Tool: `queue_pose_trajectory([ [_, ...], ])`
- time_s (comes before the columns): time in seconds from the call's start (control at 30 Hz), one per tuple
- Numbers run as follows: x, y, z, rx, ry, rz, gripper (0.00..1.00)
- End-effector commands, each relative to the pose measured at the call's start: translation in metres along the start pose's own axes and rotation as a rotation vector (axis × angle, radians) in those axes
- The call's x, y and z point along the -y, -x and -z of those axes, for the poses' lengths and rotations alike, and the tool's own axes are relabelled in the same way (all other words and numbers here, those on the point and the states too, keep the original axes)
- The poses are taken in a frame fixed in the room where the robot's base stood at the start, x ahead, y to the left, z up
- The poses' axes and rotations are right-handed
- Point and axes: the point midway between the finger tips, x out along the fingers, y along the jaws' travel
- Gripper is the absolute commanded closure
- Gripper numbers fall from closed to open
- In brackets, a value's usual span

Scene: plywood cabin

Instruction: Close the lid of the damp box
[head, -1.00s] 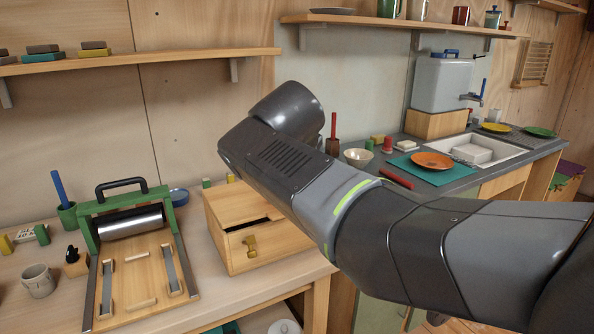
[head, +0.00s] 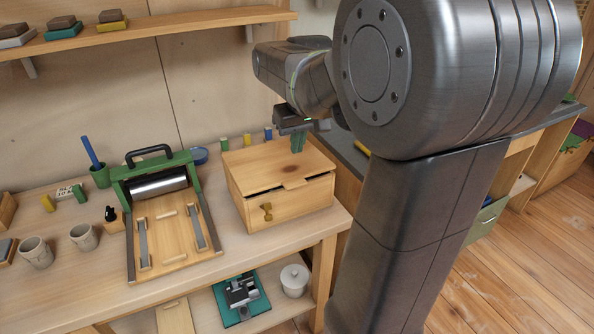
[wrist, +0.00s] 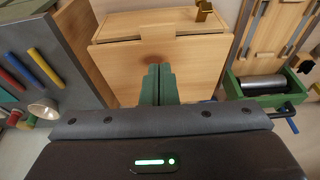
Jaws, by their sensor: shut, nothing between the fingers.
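The damp box is a pale wooden box (head: 250,207) on the bench, with a brass latch (head: 266,212) on its front. The lid also shows in the wrist view (wrist: 120,72). My gripper (head: 297,150) is shut and empty, its green fingers pointing down at the rear right part of the lid. In the wrist view the fingertips (wrist: 158,70) are over the lid; contact is unclear.
A green-framed press with a metal roller (head: 158,187) stands left of the box. Small coloured blocks (head: 248,140) stand behind the box. Mugs (head: 84,237) are at the left. A shelf (head: 190,24) runs along the wall above.

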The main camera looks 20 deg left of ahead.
Motion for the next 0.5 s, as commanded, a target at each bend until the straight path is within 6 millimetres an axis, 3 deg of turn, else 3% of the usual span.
queue_pose_trajectory([
  [0.2,0.0,-0.05,-0.001,0.004,0.001,0.0,1.0],
  [0.5,0.0,-0.087,-0.011,0.001,0.001,-0.001,1.0],
])
